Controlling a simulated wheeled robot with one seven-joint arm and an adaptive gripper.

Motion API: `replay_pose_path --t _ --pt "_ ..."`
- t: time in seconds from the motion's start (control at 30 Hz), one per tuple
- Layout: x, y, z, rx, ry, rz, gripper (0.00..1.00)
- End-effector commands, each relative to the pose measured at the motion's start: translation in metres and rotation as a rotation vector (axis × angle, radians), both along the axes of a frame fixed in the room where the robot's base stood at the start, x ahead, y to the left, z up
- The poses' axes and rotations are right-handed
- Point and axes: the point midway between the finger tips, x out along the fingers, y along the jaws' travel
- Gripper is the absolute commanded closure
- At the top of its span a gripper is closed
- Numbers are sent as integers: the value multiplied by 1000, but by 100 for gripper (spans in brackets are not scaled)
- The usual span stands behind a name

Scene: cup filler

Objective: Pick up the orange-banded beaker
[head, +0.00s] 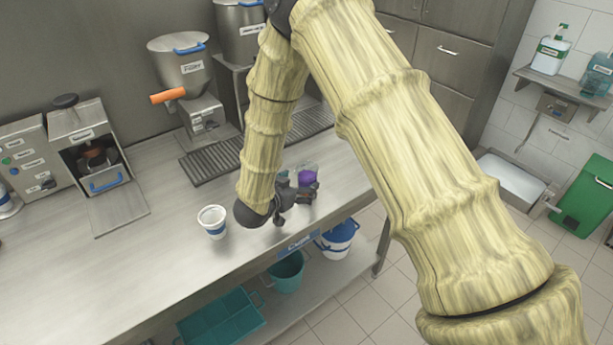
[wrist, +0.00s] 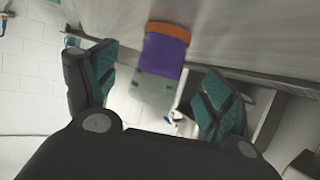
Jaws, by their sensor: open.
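The orange-banded beaker stands on the steel counter (head: 140,265). In the wrist view the beaker (wrist: 166,52) appears upside down, with an orange band by the counter, purple below that in the picture, and a clear wall beyond. In the head view the beaker (head: 307,177) shows purple inside clear walls, just behind my gripper (head: 298,192), which partly hides it; the orange band cannot be made out there. My gripper is open and empty. In the wrist view its teal-padded fingers (wrist: 160,85) are spread to either side of the beaker, which lies ahead between them; contact is not visible.
A white and blue cup (head: 212,222) stands on the counter to the left of my gripper. A drip grate (head: 215,160) and a filler hopper (head: 180,65) with an orange spout are behind. The counter's front edge is close. Teal and blue buckets sit on the shelf below.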

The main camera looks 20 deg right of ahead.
Motion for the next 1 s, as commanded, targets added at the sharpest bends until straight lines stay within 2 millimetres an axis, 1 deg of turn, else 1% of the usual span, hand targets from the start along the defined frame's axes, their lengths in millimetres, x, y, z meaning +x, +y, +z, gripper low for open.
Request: replay_pose_path --t 0.27,0.6,0.9,0.93,1.0 --pt "13 -13 -6 0 0 1 17" --pt "36 -35 -22 0 -1 4 17" --pt "39 -37 -25 0 0 5 17" --pt "39 -37 -25 0 0 5 19" --pt "39 -37 -25 0 0 5 31"
